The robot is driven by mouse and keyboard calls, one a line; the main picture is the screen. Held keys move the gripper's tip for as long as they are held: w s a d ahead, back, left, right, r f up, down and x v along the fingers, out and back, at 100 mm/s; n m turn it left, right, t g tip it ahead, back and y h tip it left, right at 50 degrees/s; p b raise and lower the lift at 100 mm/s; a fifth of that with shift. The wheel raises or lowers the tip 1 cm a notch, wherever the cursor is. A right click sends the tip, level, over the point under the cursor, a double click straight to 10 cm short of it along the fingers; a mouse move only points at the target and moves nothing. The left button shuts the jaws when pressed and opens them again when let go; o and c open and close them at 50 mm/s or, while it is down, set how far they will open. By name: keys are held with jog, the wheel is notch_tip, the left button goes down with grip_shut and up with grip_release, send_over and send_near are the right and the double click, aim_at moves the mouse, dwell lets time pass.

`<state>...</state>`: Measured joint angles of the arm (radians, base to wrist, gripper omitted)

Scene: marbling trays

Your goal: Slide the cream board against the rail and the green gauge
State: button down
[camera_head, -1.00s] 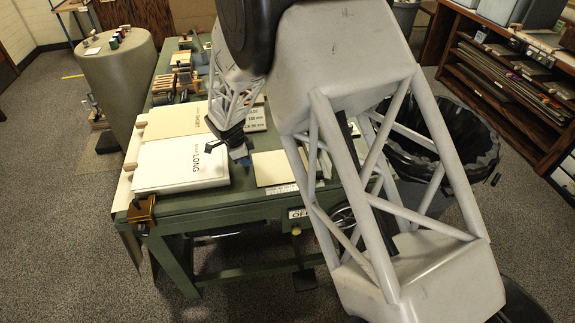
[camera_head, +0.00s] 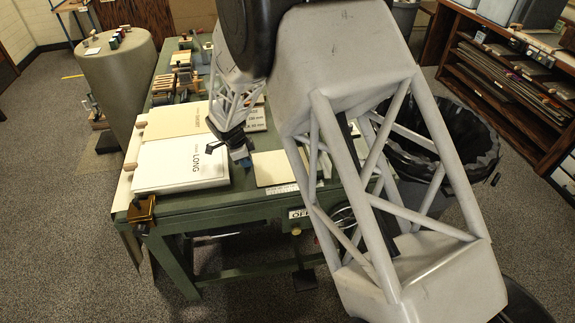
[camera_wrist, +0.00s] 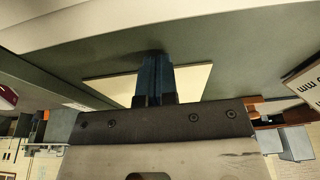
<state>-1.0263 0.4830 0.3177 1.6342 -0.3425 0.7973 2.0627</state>
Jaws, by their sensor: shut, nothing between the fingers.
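The cream board (camera_head: 272,169) lies flat on the green table near its front edge; my arm hides part of its right side. It also shows in the wrist view (camera_wrist: 192,82), behind and on both sides of my fingers. My gripper (camera_head: 241,157) is at the board's left end, with its blue fingers shut and empty. In the wrist view the closed fingers (camera_wrist: 154,68) overlap the board; I cannot tell whether they touch it. I cannot pick out the rail or the green gauge with certainty.
A white lettered card (camera_head: 256,119) is behind the gripper. A marked scale strip (camera_head: 278,189) runs along the front.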

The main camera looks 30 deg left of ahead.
aim_at(280, 164)
jog(key=shift+w+d+f, duration=0.1)
jog(key=shift+w+d, duration=0.95)
jog(key=shift+d, duration=0.4)
jog(key=shift+w+d, duration=1.1)
jog(key=shift+d, duration=0.4)
jog(key=shift+w+d+f, duration=0.1)
jog(key=shift+w+d, duration=0.95)
jog(key=shift+d, duration=0.4)
dwell(1.8)
jog(key=shift+r, duration=0.2)
dwell(0.6)
jog(key=shift+v, duration=2.55)
